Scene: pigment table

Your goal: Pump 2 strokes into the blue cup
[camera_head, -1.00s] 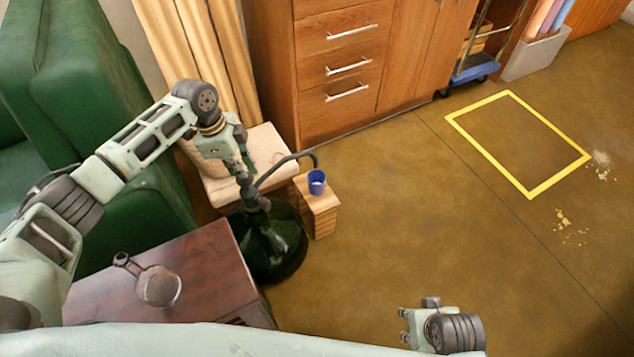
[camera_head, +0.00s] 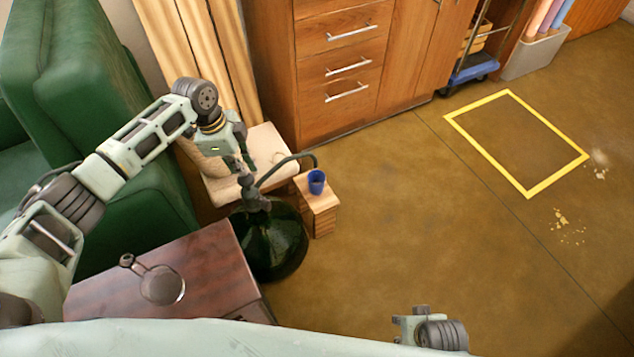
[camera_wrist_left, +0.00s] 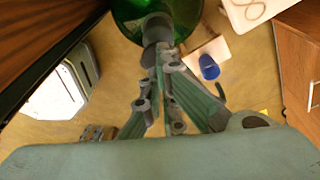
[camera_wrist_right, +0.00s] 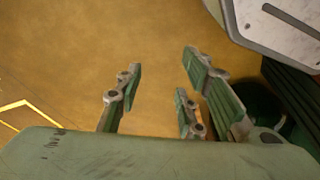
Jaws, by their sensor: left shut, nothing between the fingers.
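The blue cup (camera_head: 316,182) stands upright on a small wooden block (camera_head: 318,213). It also shows in the left wrist view (camera_wrist_left: 209,67). A dark green glass bottle (camera_head: 285,245) with a grey pump head (camera_head: 247,184) stands left of the block. The pump's curved spout (camera_head: 290,159) arches over to the cup. My left gripper (camera_head: 243,166) is shut and empty, with its fingertips right at the top of the pump head; I cannot tell if they touch. In the left wrist view its fingertips (camera_wrist_left: 160,62) lie beside the pump. My right gripper (camera_wrist_right: 160,72) is open and empty, far from the bottle.
A dark red table (camera_head: 200,255) with a round glass-like vessel (camera_head: 162,286) is at the lower left. A pale low stand (camera_head: 265,145) lies behind the bottle, and a green armchair (camera_head: 100,110) is at left. Wooden drawers (camera_head: 345,65) stand behind.

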